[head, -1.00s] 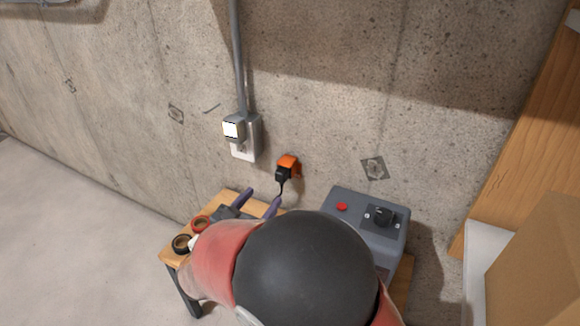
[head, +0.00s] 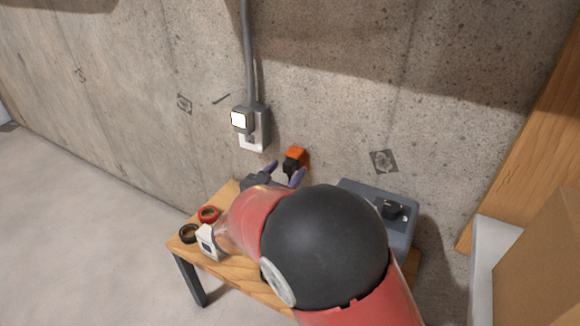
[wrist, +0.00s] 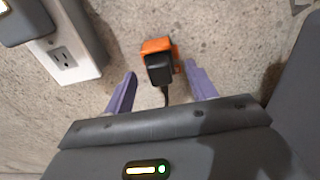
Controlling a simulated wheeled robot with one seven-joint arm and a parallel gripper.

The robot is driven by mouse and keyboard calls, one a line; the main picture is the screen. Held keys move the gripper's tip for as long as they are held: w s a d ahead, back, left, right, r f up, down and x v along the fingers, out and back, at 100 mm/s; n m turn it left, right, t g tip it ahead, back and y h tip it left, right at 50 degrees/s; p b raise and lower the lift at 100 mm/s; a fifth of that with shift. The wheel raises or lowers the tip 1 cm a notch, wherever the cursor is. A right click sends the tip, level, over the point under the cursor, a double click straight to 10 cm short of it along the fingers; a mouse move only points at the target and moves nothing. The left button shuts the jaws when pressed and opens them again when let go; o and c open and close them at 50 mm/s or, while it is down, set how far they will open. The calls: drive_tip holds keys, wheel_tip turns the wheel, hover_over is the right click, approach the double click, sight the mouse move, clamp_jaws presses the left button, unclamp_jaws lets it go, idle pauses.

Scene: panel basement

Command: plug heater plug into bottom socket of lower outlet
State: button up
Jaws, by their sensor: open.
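The black heater plug (wrist: 158,70) sits in an orange holder (wrist: 157,45) on the concrete wall, with its cord hanging down. In the head view the plug (head: 291,168) and orange holder (head: 296,153) are just beyond my fingers. My gripper (wrist: 160,84) is open, its purple fingers on either side of the plug and cord, apart from them. In the head view my gripper (head: 284,173) is partly hidden by my arm. The white lower outlet (head: 252,142) is up and left of the plug; one socket (wrist: 63,57) shows in the wrist view.
A grey device (head: 241,119) covers the outlet's upper part, below a conduit (head: 249,60). A wooden bench (head: 242,275) holds red tape (head: 209,213), black tape (head: 189,233) and a grey heater box (head: 400,225). A cardboard box (head: 540,260) stands at right.

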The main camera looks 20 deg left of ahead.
drive_tip(key=shift+w, duration=0.65)
idle(0.7)
clamp_jaws()
drive_tip(key=s, duration=0.6)
drive_tip(key=shift+a, duration=0.2)
idle(0.9)
idle(0.4)
